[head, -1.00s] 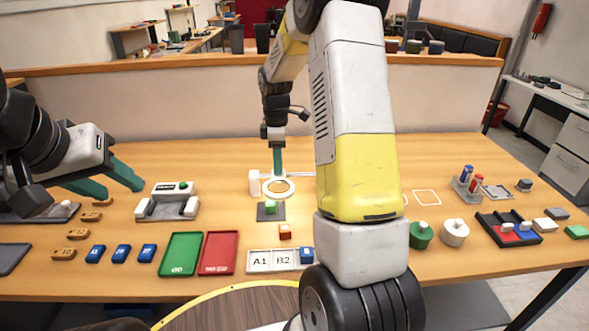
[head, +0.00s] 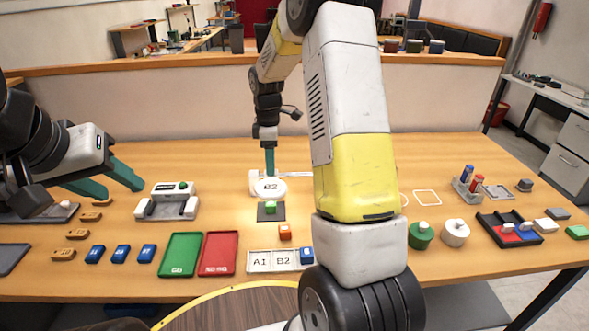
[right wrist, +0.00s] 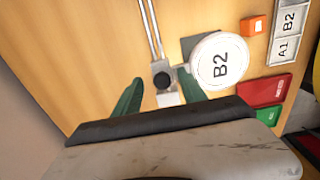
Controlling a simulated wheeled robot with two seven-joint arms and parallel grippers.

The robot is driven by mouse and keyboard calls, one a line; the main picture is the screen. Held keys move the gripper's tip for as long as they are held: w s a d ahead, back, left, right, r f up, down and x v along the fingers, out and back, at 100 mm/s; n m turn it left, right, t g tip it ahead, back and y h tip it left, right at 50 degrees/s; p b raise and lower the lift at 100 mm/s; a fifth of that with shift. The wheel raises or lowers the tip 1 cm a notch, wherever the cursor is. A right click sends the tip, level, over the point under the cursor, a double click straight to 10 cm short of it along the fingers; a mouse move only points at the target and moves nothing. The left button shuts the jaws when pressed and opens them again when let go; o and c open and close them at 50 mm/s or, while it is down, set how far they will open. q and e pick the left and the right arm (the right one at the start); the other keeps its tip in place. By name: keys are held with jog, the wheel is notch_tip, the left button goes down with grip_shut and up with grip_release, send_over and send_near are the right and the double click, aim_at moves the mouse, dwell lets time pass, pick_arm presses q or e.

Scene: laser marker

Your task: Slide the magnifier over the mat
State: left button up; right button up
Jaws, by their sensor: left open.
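The magnifier (head: 271,187) is a round white-rimmed lens that now reads "B2"; it also shows in the right wrist view (right wrist: 220,62). Its carriage with a black knob (right wrist: 162,80) sits on a metal rail (right wrist: 151,28). In the wrist view the lens partly covers the mat (right wrist: 190,46). My right gripper (head: 269,172) is down at the carriage, its fingers (right wrist: 157,92) apart on either side. My left gripper (head: 120,186) is open and empty at the left.
An orange cube (head: 285,231) and a tray marked A1 and B2 (head: 272,272) lie in front of the mat. Green (head: 180,254) and red (head: 218,254) trays stand left of that. A white device (head: 168,198) is further left. My right arm hides part of the table.

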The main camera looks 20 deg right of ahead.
aim_at(273, 178)
jog(key=shift+s+r, duration=0.1)
jog(key=shift+r, duration=2.7)
jog(key=shift+s+r, duration=0.15)
jog(key=shift+r, duration=0.1)
jog(key=s+a+r+m+t+y, duration=0.1)
jog(key=s+r+m+t, duration=0.1)
jog(key=s+r+m, duration=0.6)
jog(key=s+a+r+m+t+y, duration=0.1)
jog(key=s+r+m+t, duration=0.1)
jog(key=s+r, duration=0.65)
jog(key=s+f+m+t, duration=0.2)
jog(key=s+f+m, duration=0.1)
jog(key=s, duration=0.8)
jog(key=shift+a+f+m, duration=0.25)
jog(key=shift+a+m, duration=0.2)
jog(key=shift+m, duration=0.25)
jog(key=shift+c, duration=0.2)
